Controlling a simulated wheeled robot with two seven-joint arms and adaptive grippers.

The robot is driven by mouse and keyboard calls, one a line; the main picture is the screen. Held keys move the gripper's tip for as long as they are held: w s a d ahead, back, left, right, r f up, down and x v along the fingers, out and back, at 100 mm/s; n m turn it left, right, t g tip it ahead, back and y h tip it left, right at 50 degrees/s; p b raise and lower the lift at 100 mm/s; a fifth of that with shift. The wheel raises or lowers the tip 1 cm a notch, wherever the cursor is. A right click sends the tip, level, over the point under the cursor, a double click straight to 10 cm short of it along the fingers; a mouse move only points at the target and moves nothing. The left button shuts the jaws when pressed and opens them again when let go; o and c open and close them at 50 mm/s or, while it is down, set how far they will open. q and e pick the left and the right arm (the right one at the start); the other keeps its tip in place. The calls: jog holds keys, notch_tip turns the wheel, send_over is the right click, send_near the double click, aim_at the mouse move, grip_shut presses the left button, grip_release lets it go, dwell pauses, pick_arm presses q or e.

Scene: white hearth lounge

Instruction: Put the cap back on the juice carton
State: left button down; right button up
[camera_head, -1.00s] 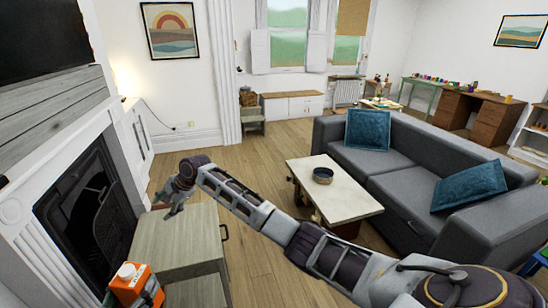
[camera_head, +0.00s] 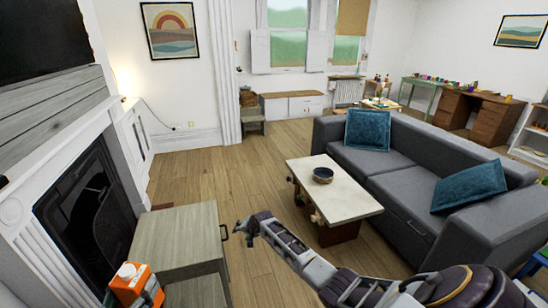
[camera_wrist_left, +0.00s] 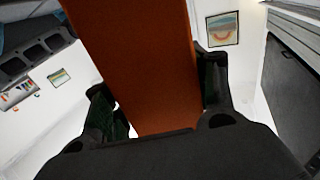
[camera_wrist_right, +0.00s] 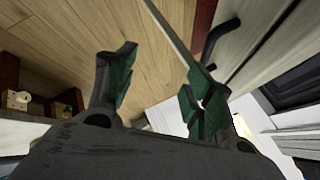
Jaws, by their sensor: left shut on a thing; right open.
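The orange juice carton (camera_head: 148,272) is at the lower left of the head view, by the near end of the grey wooden table. A round white piece (camera_head: 126,270) tops it; I cannot tell whether this is the bare spout or the cap. My left gripper (camera_wrist_left: 157,100) is shut on the carton, with a finger on each side of its orange body (camera_wrist_left: 150,50) in the left wrist view. My right gripper (camera_head: 246,228) is to the right of the table; the right wrist view shows its fingers (camera_wrist_right: 158,85) apart and empty. I see no separate loose cap.
A marble-topped coffee table (camera_head: 345,195) with a dark bowl (camera_head: 323,175) stands beyond, before the grey sofa (camera_head: 410,235). The fireplace (camera_head: 85,210) is left. Floor between tables is clear.

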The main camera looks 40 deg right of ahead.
jog(key=s+d+f+n+g+h, duration=0.25)
jog(key=s+f+n, duration=0.35)
jog(key=s+f, duration=2)
jog(key=s+a+f+n+g, duration=0.1)
jog(key=s+f, duration=0.3)
jog(key=s, duration=0.8)
jog(key=s+a+f+n+g, duration=0.1)
jog(key=s+f, duration=0.4)
jog(key=s, duration=0.8)
jog(key=s+a+f+n+g, duration=0.2)
jog(key=s+f+n, duration=0.2)
jog(key=s, duration=0.9)
jog(key=shift+s+a+f+n, duration=0.2)
jog(key=shift+f+n, duration=0.1)
jog(key=shift+f, duration=0.35)
jog(key=shift+d+y, duration=0.1)
jog(key=shift+y, duration=0.15)
jog(key=shift+r, duration=0.1)
